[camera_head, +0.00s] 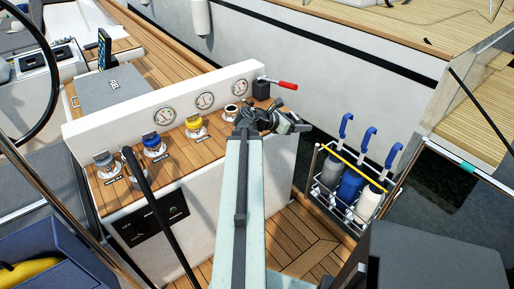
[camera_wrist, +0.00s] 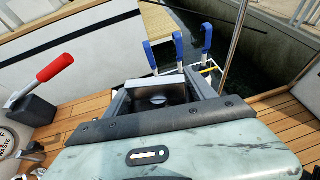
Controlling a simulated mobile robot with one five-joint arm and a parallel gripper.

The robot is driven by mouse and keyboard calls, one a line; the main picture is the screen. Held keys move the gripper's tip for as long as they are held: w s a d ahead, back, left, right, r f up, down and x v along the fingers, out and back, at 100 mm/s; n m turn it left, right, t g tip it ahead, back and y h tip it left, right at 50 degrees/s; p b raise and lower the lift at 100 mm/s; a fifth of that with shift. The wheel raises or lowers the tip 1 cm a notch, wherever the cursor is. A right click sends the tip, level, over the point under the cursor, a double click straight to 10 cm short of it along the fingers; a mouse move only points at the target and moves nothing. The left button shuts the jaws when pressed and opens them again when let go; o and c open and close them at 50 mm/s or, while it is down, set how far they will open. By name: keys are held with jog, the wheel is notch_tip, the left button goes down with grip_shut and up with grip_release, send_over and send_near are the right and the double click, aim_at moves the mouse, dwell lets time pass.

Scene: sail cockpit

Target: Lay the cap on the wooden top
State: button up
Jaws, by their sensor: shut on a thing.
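The wooden top (camera_head: 190,160) is the planked surface of the white console left of my arm in the head view. Part of it shows at the left of the wrist view (camera_wrist: 88,108). My gripper (camera_head: 284,121) is over the console's right end, beyond the row of fillers. In the wrist view my gripper (camera_wrist: 158,90) is shut on a dark grey piece, which I take for the cap (camera_wrist: 157,98). Its lower part is hidden by my gripper's own body. A filler (camera_head: 231,112) with a pale ring and dark middle sits left of my gripper; I cannot tell whether it is covered.
Grey (camera_head: 104,162), blue (camera_head: 153,146) and yellow (camera_head: 195,126) fillers stand along the top. A red-handled lever (camera_head: 281,85) rises behind my gripper. A black bar (camera_head: 150,205) crosses the console's front left.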

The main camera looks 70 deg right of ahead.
jog(key=w+f+n+t+h+b, duration=0.25)
jog(key=w+f+b, duration=0.35)
jog(key=w+f, duration=0.5)
jog(key=shift+n+t, duration=0.35)
jog(key=shift+n, duration=0.1)
jog(key=w+d, duration=0.3)
jog(key=d, duration=0.1)
jog(key=w+d+b, duration=0.1)
jog(key=w+d, duration=0.2)
jog(key=d, duration=0.2)
jog(key=w+d+b, duration=0.1)
jog(key=w+d, duration=0.2)
jog(key=d, duration=0.2)
jog(key=shift+d+r, duration=0.1)
jog(key=shift+d, duration=0.1)
notch_tip(320, 180, down, 4)
jog(key=b, duration=0.4)
jog(key=shift+r+p, duration=0.25)
jog(key=shift+p, duration=0.05)
jog(key=o, duration=1.1)
jog(key=shift+f, duration=0.2)
jog(key=o, duration=0.4)
jog(key=shift+o, duration=0.2)
